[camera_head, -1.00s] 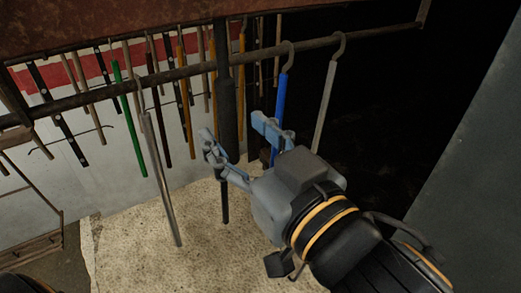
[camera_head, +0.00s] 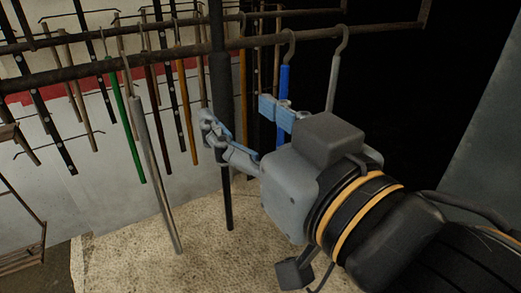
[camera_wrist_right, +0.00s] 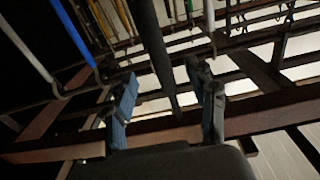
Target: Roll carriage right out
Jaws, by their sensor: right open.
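A rail (camera_head: 160,66) crosses the head view, with bars hanging from it. A thick black bar (camera_head: 222,85) hangs down near the middle; which part is the carriage I cannot tell. My right gripper (camera_head: 245,125) is open in front of this bar, with its blue-grey fingers spread. In the right wrist view the black bar (camera_wrist_right: 158,55) runs down between the two fingertips of the gripper (camera_wrist_right: 168,92), apart from both. The left finger covers part of the bar in the head view. My left gripper is not in view.
A blue bar (camera_head: 282,85) and a grey hooked bar (camera_head: 333,75) hang right of the black bar. A silver bar (camera_head: 155,170) and a green bar (camera_head: 126,120) hang left. A grey panel (camera_head: 480,150) stands at the right. The floor (camera_head: 130,260) below is clear.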

